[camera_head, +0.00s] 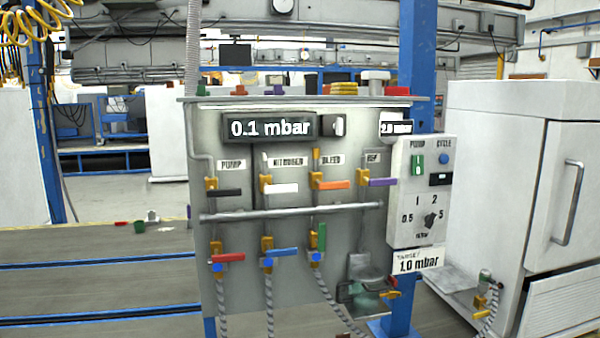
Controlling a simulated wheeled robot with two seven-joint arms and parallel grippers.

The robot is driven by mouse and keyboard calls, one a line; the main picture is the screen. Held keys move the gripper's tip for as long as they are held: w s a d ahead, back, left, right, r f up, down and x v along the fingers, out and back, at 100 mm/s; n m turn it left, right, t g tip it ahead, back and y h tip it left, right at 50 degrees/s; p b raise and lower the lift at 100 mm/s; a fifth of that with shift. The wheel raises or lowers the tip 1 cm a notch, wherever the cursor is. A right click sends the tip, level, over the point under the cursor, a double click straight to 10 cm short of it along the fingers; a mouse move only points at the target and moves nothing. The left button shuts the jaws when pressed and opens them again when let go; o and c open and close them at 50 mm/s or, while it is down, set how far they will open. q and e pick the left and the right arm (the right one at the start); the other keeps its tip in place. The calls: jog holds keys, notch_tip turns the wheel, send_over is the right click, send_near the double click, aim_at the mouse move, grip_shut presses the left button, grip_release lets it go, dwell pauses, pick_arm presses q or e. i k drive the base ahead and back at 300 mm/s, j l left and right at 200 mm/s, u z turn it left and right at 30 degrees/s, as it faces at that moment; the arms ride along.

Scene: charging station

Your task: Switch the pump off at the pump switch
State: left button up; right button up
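Neither of my grippers is in view.
The grey valve panel (340,240) carries several coloured lever valves, a horizontal rail (290,213) and a display (268,128) reading 0.1 mbar. A card (418,261) reads "TARGET 1.0 mbar". A white cabinet (497,150) stands at right. The space before the control box looks clear.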

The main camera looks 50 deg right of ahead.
aim_at(418, 160)
jog(key=z, duration=2.45)
jog(key=i+l, duration=0.25)
jog(key=i, duration=0.2)
jog(key=i+l, duration=0.25)
jog(key=i, duration=0.2)
jog(key=i+l, duration=0.3)
jog(key=i, duration=0.15)
jog(key=u, duration=1.2)
